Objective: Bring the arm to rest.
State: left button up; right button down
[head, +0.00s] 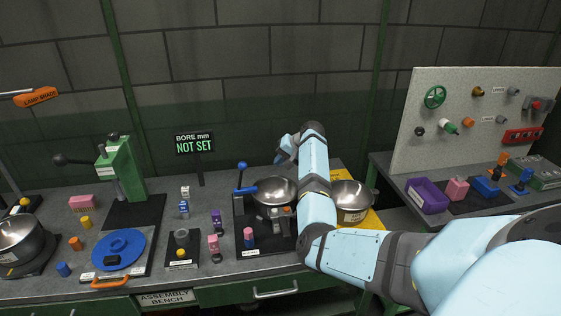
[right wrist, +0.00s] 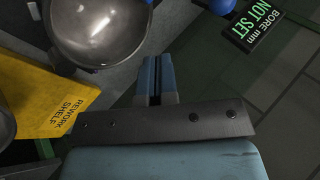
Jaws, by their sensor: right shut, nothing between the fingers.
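My right arm (head: 313,190) reaches from the lower right over the assembly bench, between two steel bowls. My right gripper (head: 284,157) is beyond the left of these bowls, near the back edge of the bench. In the right wrist view its blue fingers (right wrist: 156,78) are together with nothing between them. My left gripper is in neither view.
One steel bowl (head: 275,190) sits on a black stand; another (head: 352,200) is on the yellow rework shelf (head: 373,222), partly behind my arm. A bore sign (head: 194,143) stands behind the bench. A pegboard (head: 480,130) rises at the right.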

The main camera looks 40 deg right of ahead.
dwell(0.6)
jog(key=s+a+f+n+g+h, duration=0.25)
jog(key=s+a+f, duration=0.3)
jog(key=s, duration=0.45)
jog(key=s+a+f+n+g+h, duration=0.1)
jog(key=s+a+f+n+h, duration=0.25)
jog(key=s+a, duration=0.45)
jog(key=s+a+r+n+y, duration=0.1)
jog(key=s+a+n, duration=0.2)
jog(key=s+a, duration=0.9)
jog(key=s+a+r+n+y, duration=0.15)
jog(key=s+a, duration=0.65)
jog(key=s, duration=0.8)
jog(key=w+a+f+n+t+y, duration=0.1)
jog(key=w+a+f+t, duration=0.2)
jog(key=f, duration=0.3)
jog(key=w+a+f+t+y, duration=0.1)
jog(key=w+a+f+t, duration=0.2)
jog(key=f, duration=0.4)
jog(key=shift+a+f+n+t+y, duration=0.15)
jog(key=shift+n+t+y, duration=0.2)
jog(key=shift+t, duration=0.3)
